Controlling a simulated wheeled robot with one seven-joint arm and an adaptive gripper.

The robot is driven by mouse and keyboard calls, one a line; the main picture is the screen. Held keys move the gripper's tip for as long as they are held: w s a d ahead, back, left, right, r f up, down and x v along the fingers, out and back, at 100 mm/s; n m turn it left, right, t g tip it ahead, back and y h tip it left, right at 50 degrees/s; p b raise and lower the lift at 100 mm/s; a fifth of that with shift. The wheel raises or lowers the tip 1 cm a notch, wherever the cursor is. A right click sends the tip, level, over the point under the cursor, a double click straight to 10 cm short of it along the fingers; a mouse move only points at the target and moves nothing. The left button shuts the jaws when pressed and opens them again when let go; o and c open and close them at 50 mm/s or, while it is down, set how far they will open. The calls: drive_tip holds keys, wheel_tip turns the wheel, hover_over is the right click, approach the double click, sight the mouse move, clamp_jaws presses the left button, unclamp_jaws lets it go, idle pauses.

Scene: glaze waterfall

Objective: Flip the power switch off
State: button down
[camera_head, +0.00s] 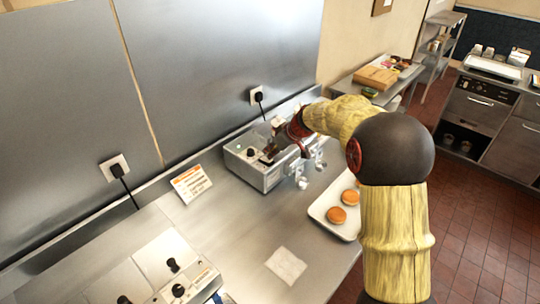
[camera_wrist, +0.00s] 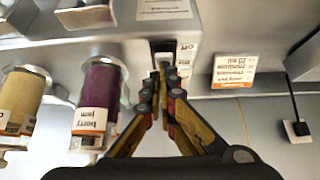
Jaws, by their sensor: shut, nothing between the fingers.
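A steel machine (camera_head: 258,172) with black knobs and a small green light stands on the counter against the wall. In the wrist view its front panel (camera_wrist: 205,20) shows upside down, with a switch (camera_wrist: 162,46) in a dark slot beside printed lettering that seems to read "Off". My gripper (camera_wrist: 163,70) is shut and empty, its fingertips right at the near edge of the switch. I cannot tell whether they touch it, or which way the switch is set. In the head view my gripper (camera_head: 268,150) is at the machine's top, partly hidden by my arm.
Jars with purple (camera_wrist: 101,92) and yellow (camera_wrist: 22,98) contents stand beside the gripper in the wrist view. A label card (camera_head: 191,184) stands left of the machine. A tray (camera_head: 318,210) of buns lies to its right. A paper sheet (camera_head: 286,266) lies on otherwise clear counter.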

drive_tip(key=shift+s+d+f+t+y+b, duration=0.15)
drive_tip(key=shift+f+b, duration=0.2)
drive_tip(key=shift+b, duration=1)
drive_tip(key=shift+f+t+y+b, duration=0.15)
drive_tip(key=shift+f+b, duration=0.15)
drive_tip(key=shift+b, duration=1.05)
drive_tip(key=shift+r, duration=0.3)
drive_tip(key=shift+p, duration=0.3)
drive_tip(key=shift+w+a+r, duration=0.2)
drive_tip(key=shift+w+a, duration=0.35)
drive_tip(key=shift+r, duration=0.1)
drive_tip(key=shift+r, duration=0.3)
drive_tip(key=r, duration=0.1)
drive_tip(key=r+p, duration=0.1)
drive_tip(key=s+d+r, duration=0.1)
drive_tip(key=r, duration=0.1)
drive_tip(key=shift+d+p, duration=0.1)
drive_tip(key=shift+p, duration=0.25)
drive_tip(key=s+d+r, duration=0.4)
drive_tip(key=s+d, duration=0.1)
drive_tip(key=shift+s+r+p, duration=0.15)
drive_tip(key=shift+r+p, duration=0.2)
drive_tip(key=shift+r, duration=0.05)
